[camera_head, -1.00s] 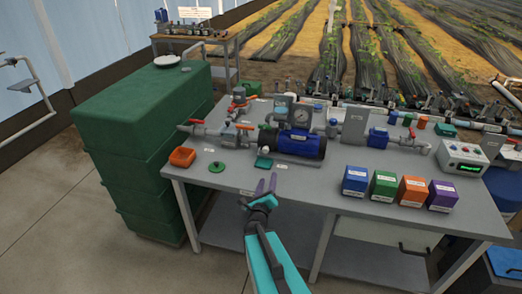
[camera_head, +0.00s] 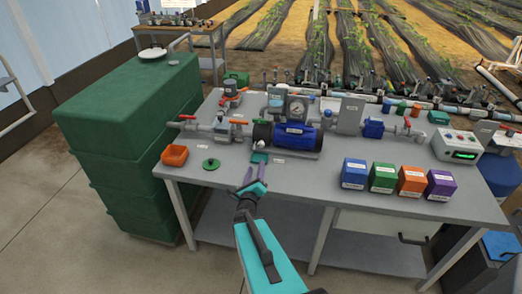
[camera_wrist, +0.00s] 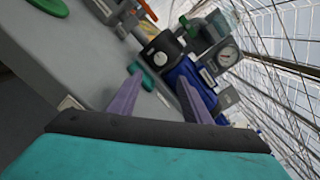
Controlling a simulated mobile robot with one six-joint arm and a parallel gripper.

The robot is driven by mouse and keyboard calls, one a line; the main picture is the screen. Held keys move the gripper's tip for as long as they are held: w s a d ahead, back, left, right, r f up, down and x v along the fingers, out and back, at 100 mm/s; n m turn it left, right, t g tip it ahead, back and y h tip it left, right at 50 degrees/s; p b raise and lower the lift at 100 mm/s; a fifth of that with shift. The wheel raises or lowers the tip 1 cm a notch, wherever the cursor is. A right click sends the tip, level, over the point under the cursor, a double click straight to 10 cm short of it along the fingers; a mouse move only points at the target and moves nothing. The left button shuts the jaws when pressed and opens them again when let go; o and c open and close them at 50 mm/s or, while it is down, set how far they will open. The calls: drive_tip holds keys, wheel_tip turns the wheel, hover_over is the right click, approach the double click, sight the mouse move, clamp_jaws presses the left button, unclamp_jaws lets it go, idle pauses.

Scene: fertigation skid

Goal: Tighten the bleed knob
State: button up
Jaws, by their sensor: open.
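The blue pump (camera_head: 297,138) with a black end stands on the grey bench; it also shows in the wrist view (camera_wrist: 188,82). A small round knob (camera_head: 260,144) sits at the pump's front left; I cannot tell for certain that it is the bleed knob. A small teal piece (camera_head: 259,158) lies on the bench below it. My gripper (camera_head: 254,173) is open and empty at the bench's front edge, its purple fingers pointing toward the pump. In the wrist view my gripper (camera_wrist: 160,84) has its fingers apart, short of the pump and touching nothing.
An orange bin (camera_head: 174,155) and a green disc (camera_head: 211,164) lie left of my gripper. Red-handled valves and a gauge (camera_head: 296,107) surround the pump. Blue (camera_head: 354,173), green, orange and purple boxes stand right. A control box (camera_head: 460,146) is at far right.

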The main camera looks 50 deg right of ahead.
sight(261, 146)
drive_tip(key=shift+d+f, duration=0.1)
drive_tip(key=b+x, duration=0.2)
drive_tip(key=b, duration=0.1)
drive_tip(key=shift+f, duration=0.1)
drive_tip(key=b+x, duration=0.3)
drive_tip(key=b, duration=0.1)
drive_tip(key=shift+w+d+b, duration=0.1)
drive_tip(key=shift+d+b, duration=0.05)
drive_tip(key=shift+b, duration=0.25)
drive_tip(key=shift+w+d+b, duration=0.1)
drive_tip(key=shift+d+b, duration=0.05)
drive_tip(key=shift+b, duration=0.35)
drive_tip(key=d+b, duration=0.1)
drive_tip(key=b, duration=0.2)
drive_tip(key=shift+w, duration=0.3)
drive_tip(key=b, duration=0.4)
drive_tip(key=shift+w+d, duration=0.4)
drive_tip(key=shift+x, duration=2.7)
